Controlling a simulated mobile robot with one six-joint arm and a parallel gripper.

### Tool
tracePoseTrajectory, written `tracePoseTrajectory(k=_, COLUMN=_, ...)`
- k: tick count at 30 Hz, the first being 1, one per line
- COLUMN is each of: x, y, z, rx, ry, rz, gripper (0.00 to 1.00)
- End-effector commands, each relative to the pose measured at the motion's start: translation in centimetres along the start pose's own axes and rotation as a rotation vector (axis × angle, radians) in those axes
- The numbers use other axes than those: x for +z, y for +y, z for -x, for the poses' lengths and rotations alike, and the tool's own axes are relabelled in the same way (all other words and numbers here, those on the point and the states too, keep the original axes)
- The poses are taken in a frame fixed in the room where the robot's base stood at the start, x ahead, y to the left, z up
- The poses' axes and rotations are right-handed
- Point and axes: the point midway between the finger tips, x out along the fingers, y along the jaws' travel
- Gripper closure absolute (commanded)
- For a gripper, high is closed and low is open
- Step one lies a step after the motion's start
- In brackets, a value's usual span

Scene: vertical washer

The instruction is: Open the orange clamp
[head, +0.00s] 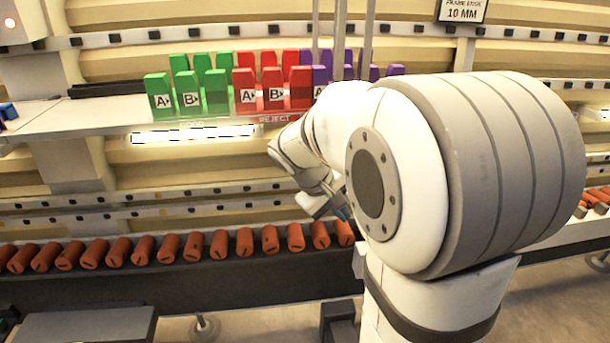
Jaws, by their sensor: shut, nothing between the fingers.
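A row of short orange cylinders (193,246), several with dark slots or marks, lies along a dark rail at the lower left. No single part stands out clearly as the orange clamp, and I cannot tell whether these pieces are clamps. My gripper (341,211) is shut and empty, at the end of my white arm near the picture's middle. It is small and partly hidden by my arm. In the picture it sits just above the right end of the orange row; I cannot tell whether it touches anything. My arm hides what lies behind it.
A shelf (80,117) above carries green blocks (216,92), red blocks (300,88) and purple blocks (396,70), some marked A or B. A "REJECT" label is below the red ones. A grey box (85,325) stands at the lower left. More orange pieces (598,200) show at far right.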

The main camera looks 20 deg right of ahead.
Motion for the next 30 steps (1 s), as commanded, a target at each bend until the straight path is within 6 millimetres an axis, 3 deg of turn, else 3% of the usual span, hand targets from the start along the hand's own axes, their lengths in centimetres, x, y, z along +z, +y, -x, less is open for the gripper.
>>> tracePoseTrajectory(k=1, x=-2.1, y=0.3, z=-3.9, rx=0.065, ry=-0.036, rz=0.030, gripper=1.00)
tracePoseTrajectory(k=9, x=-11.8, y=5.4, z=-16.4, rx=0.439, ry=-0.170, rz=0.188, gripper=1.00)
tracePoseTrajectory(k=15, x=-17.8, y=7.4, z=-24.2, rx=0.677, ry=-0.229, rz=0.286, gripper=1.00)
tracePoseTrajectory(k=21, x=-20.9, y=8.1, z=-28.0, rx=0.808, ry=-0.249, rz=0.338, gripper=1.00)
tracePoseTrajectory(k=30, x=-21.5, y=8.4, z=-28.3, rx=0.835, ry=-0.250, rz=0.349, gripper=1.00)
